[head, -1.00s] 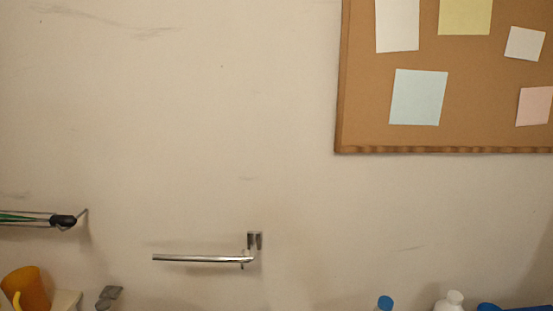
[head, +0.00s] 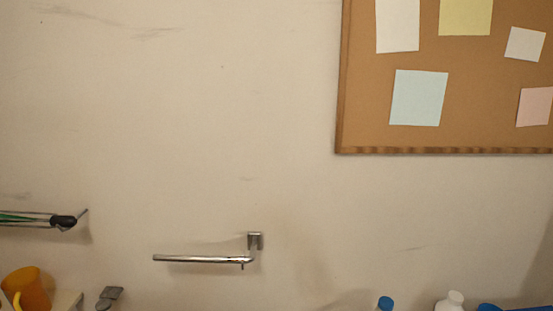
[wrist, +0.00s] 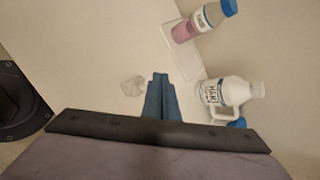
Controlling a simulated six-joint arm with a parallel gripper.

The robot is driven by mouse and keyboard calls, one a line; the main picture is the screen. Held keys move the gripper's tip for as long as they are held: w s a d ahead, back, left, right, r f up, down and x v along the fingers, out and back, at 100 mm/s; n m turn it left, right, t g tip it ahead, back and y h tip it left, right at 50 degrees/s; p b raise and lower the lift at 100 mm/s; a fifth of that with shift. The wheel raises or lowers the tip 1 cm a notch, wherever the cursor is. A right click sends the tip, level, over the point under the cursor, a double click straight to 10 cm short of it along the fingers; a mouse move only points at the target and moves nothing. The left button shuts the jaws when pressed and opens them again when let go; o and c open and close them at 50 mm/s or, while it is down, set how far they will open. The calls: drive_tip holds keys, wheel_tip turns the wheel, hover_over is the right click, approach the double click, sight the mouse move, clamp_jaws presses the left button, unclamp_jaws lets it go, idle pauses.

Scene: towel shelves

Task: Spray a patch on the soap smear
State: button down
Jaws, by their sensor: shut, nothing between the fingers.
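My gripper (wrist: 160,78) shows in the wrist view as two blue fingers, shut together and empty. It is out of sight in the head view. A small pale grey, see-through patch (wrist: 133,86) lies on the light surface just left of the fingertips. It may be the soap smear, but I cannot tell for sure. I cannot make out a spray bottle for certain. A clear bottle with pink liquid and a blue cap (wrist: 207,20) is at the upper right of the wrist view. A white labelled jug (wrist: 218,94) is right of the fingers.
In the head view, a chrome towel bar (head: 200,259) sticks out from the wall below centre. A corkboard (head: 465,95) with notes hangs upper right. A wire rack (head: 35,218) and an orange mug (head: 27,288) are lower left. The middle wall is bare.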

drive_tip(key=shift+f, duration=0.15)
drive_tip(key=shift+f+b, duration=0.3)
drive_tip(key=shift+b, duration=0.4)
drive_tip(key=shift+r, duration=0.6)
idle(0.4)
wheel_tip(320, 180, up, 6)
drive_tip(key=p, duration=0.4)
drive_tip(key=shift+p, duration=0.4)
idle(2.2)
